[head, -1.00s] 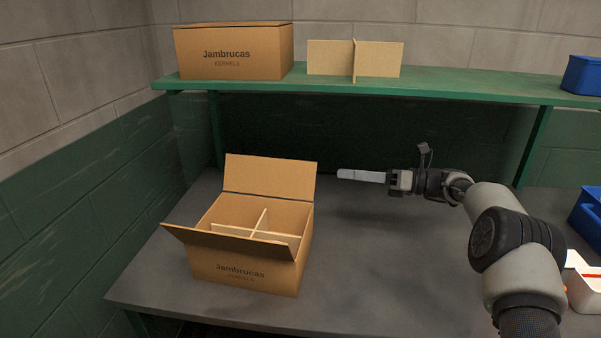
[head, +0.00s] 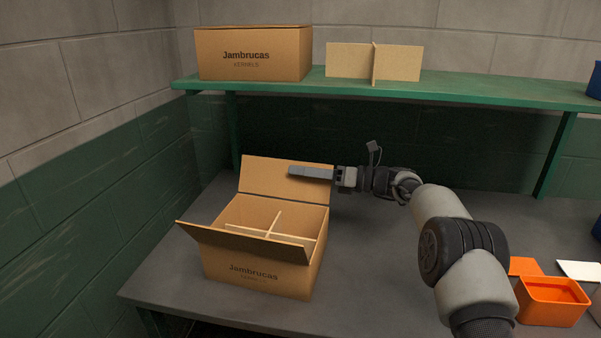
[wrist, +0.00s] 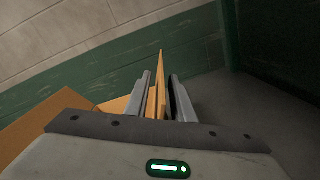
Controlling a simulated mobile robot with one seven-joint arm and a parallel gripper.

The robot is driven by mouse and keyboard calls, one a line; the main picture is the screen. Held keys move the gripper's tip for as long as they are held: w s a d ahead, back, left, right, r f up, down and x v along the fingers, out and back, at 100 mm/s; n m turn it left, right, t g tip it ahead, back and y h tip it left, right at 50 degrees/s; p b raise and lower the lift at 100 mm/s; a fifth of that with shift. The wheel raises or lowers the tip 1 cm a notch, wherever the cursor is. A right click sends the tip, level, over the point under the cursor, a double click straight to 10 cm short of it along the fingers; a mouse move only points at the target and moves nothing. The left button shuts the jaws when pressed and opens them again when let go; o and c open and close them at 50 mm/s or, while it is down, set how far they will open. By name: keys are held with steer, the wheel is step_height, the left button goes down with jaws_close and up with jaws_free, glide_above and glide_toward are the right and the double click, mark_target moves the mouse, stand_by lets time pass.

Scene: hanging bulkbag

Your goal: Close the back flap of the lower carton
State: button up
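The lower carton (head: 255,276) is an open brown "Jambrucas" box on the grey bench, with crossed dividers (head: 262,232) inside. Its back flap (head: 262,178) stands up, leaning slightly backwards. Its front flap (head: 243,243) sticks out towards me. My gripper (head: 311,172) reaches in from the right at the back flap's right part, one finger showing in front of it. In the wrist view the flap (wrist: 161,75) is seen nearly edge-on between the two fingers of my gripper (wrist: 162,95). The fingers stand apart, with narrow gaps beside the flap.
A green shelf (head: 460,92) runs above the bench, holding a closed carton (head: 255,55) and a cardboard divider (head: 350,60). A green and grey wall is at the left. An orange bin (head: 552,302) stands at the right.

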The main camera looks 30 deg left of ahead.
steer(key=shift+s+a, duration=0.1)
steer(key=shift+a, duration=0.2)
jaws_close()
stand_by(1.3)
